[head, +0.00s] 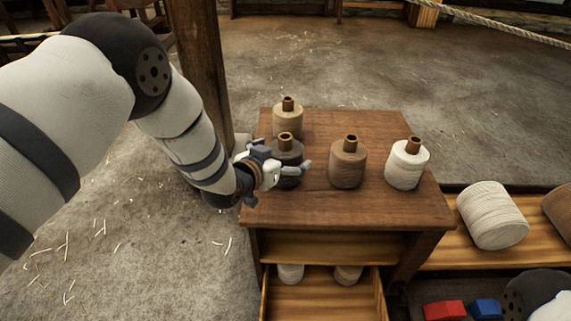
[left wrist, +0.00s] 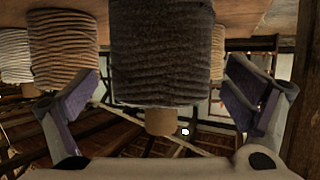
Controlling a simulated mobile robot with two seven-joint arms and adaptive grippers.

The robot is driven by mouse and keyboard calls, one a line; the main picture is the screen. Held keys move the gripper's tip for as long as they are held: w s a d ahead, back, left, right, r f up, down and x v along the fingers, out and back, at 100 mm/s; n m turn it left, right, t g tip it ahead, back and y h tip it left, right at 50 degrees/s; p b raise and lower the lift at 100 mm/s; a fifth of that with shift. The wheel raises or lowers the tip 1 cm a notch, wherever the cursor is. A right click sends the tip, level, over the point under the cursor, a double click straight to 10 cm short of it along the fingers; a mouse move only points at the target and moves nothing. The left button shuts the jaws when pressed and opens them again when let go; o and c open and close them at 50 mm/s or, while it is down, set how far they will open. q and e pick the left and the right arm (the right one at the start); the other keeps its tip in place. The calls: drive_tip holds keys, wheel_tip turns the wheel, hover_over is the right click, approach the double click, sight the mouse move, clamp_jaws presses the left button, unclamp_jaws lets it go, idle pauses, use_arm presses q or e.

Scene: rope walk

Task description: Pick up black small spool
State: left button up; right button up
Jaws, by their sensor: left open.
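The small black spool (head: 289,152) stands upright on the small wooden table, with a brown core on top. My left gripper (head: 283,161) is at its near left side and hides part of it. In the left wrist view, which looks upside down, the black spool (left wrist: 160,50) fills the space between and beyond the two open fingers (left wrist: 160,105). The jaws are open, with a gap on each side; I cannot tell whether any finger touches it. My right gripper is not in view.
On the table (head: 300,215) stand a beige spool (head: 288,120) behind, a brown spool (head: 347,165) and a white spool (head: 405,168) to the right. An open drawer (head: 320,300) below holds two pale spools. A wooden post (head: 203,70) stands behind my left arm.

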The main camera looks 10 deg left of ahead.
use_arm(q)
drive_tip(key=shift+x, duration=0.95)
drive_tip(key=c, duration=1.5)
